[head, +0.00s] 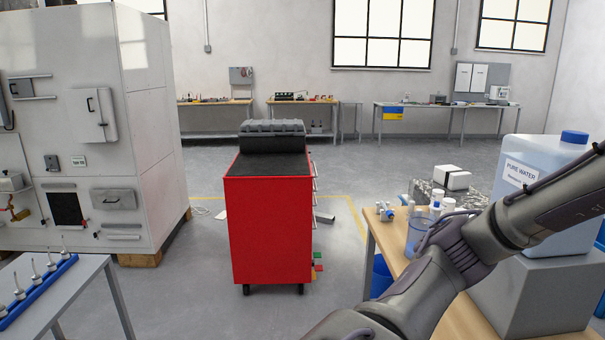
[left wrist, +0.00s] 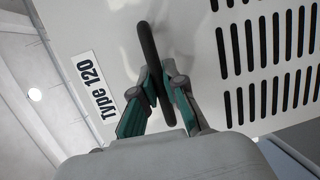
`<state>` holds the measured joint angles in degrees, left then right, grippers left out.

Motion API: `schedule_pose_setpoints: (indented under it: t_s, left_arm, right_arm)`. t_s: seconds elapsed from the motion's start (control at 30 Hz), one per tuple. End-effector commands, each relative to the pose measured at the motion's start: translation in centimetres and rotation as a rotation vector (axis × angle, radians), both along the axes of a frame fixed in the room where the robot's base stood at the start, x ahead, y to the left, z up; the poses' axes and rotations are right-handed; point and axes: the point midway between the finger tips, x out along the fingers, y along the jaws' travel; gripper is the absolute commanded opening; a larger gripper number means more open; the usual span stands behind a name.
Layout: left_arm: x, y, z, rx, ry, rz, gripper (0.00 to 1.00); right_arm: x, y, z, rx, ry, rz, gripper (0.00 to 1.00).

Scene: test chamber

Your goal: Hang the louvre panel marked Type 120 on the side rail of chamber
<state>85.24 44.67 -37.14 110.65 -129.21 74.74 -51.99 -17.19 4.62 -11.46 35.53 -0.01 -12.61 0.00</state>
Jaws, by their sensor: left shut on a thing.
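In the left wrist view, the white louvre panel (left wrist: 185,50) has rows of dark slots and a label (left wrist: 90,87) reading "Type 120". My left gripper (left wrist: 165,90) is shut on the panel's dark bar handle (left wrist: 147,45), with a finger on each side. The panel and left gripper do not show in the head view. The large white chamber (head: 155,120) stands at the left of the head view, with small doors, fittings and short horizontal rails (head: 125,237) on its front. I cannot tell which is the side rail. My right arm crosses the head view's lower right; its gripper is out of frame.
A red tool cart (head: 268,225) stands in the middle, right of the chamber. A grey table with a blue rack (head: 38,290) is at lower left. A wooden bench (head: 380,238) with bottles and a water container (head: 540,160) is at right. Floor between chamber and cart is mostly clear.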

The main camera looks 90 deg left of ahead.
Motion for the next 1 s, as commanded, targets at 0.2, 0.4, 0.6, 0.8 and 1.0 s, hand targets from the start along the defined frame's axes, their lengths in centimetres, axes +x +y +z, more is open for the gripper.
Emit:
schedule_pose_setpoints:
  t_s: [0.2, 0.4, 0.6, 0.8, 1.0]
  left_arm:
    - [-1.6, 0.1, 0.1, -0.001, -0.007, -0.001, 0.00]
    - [-2.8, 0.1, 0.2, -0.002, -0.007, -0.001, 0.00]
    - [-3.2, 0.1, 0.2, -0.002, -0.006, -0.001, 0.00]
    - [-3.2, 0.1, 0.2, -0.002, -0.006, -0.001, 0.00]
    - [-3.2, 0.1, 0.2, -0.002, -0.006, -0.001, 0.00]
  right_arm:
    - [0.0, 0.0, -0.7, 0.000, 0.000, 0.000, 0.40]
    - [0.0, 0.0, -1.1, 0.000, 0.000, 0.000, 0.40]
    - [0.0, 0.0, -1.2, 0.000, 0.000, 0.000, 0.40]
    - [0.0, 0.0, -1.2, 0.000, 0.000, 0.000, 0.40]
    - [0.2, 0.0, -1.2, 0.001, -0.003, -0.001, 0.40]
